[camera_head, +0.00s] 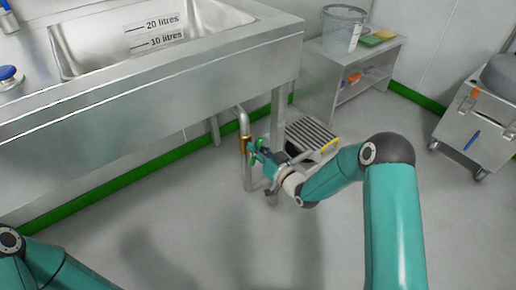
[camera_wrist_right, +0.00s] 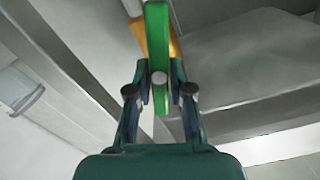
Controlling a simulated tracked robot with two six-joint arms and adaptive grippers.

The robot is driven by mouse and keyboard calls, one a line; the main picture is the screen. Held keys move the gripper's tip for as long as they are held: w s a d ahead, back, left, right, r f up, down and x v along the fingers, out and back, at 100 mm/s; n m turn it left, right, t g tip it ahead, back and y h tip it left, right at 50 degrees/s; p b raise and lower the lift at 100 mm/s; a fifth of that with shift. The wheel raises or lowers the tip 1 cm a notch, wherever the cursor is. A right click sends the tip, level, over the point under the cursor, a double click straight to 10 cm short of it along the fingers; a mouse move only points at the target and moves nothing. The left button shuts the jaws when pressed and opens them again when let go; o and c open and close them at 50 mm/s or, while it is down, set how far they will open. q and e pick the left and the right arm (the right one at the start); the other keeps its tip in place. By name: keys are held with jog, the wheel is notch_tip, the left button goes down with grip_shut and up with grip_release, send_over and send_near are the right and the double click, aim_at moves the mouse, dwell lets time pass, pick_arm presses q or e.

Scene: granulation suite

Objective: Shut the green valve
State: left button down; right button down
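The green valve's lever shows in the right wrist view (camera_wrist_right: 157,30) as a long green bar, in front of a brass body (camera_wrist_right: 138,35). In the head view the brass valve body (camera_head: 245,144) sits on the pipe below the sink, with a little green of the lever beside it. My right gripper (camera_head: 259,154) is at the lever. In the wrist view its two fingers (camera_wrist_right: 160,76) are drawn in on either side of the lever, close against it. The fingertips are small and partly hidden in the head view. My left gripper is out of view; only part of my left arm shows.
A steel sink (camera_head: 150,75) with litre marks overhangs the valve. A step stool (camera_head: 312,137) stands just behind my right gripper. A low shelf unit (camera_head: 345,60) and a wheeled steel cart (camera_head: 470,135) stand at the right. The floor in front is clear.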

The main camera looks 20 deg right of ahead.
jog(key=shift+d+m, duration=0.15)
jog(key=shift+m, duration=0.15)
jog(key=shift+d+f+m+b, duration=0.2)
jog(key=shift+m+b, duration=0.4)
jog(key=shift+m, duration=0.5)
jog(key=shift+w+d+f+m+b, duration=0.1)
jog(key=shift+f+m+b, duration=0.15)
jog(key=shift+m, duration=1.6)
jog(key=shift+d+f+m+b, duration=0.15)
jog(key=shift+m+b, duration=0.2)
jog(key=shift+m, duration=1.55)
jog(key=shift+w+d+f+m+b, duration=0.15)
jog(key=shift+m+b, duration=0.15)
jog(key=shift+m, duration=1.55)
jog(key=shift+s+a, duration=0.1)
jog(key=c, duration=1.1)
grip_release()
jog(key=shift+a, duration=0.1)
